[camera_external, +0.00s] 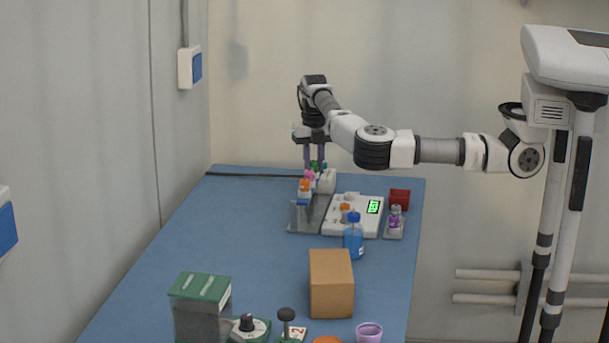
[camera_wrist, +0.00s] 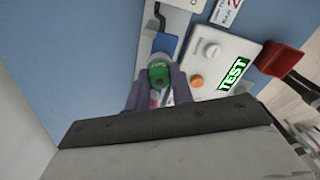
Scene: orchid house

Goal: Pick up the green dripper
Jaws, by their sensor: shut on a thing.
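The green dripper (camera_wrist: 160,75) shows in the wrist view as a small bottle with a green top, between the two purple fingers of my gripper (camera_wrist: 159,88). The fingers are shut on it. In the external view my gripper (camera_external: 314,163) points down at the far end of the blue table, and a bit of green (camera_external: 319,165) shows at its fingertips. The dripper's lower part is hidden, so I cannot tell whether it is clear of the rack. Orange and pink tops (camera_external: 306,182) of other drippers stand in a row just in front.
A grey rack (camera_external: 300,218) holds the row. Right of it are a white device with a green display (camera_external: 372,207), a red box (camera_external: 399,198), a blue bottle (camera_external: 353,240) and a purple-labelled bottle (camera_external: 395,219). A cardboard box (camera_external: 331,283) stands nearer. The table's left middle is clear.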

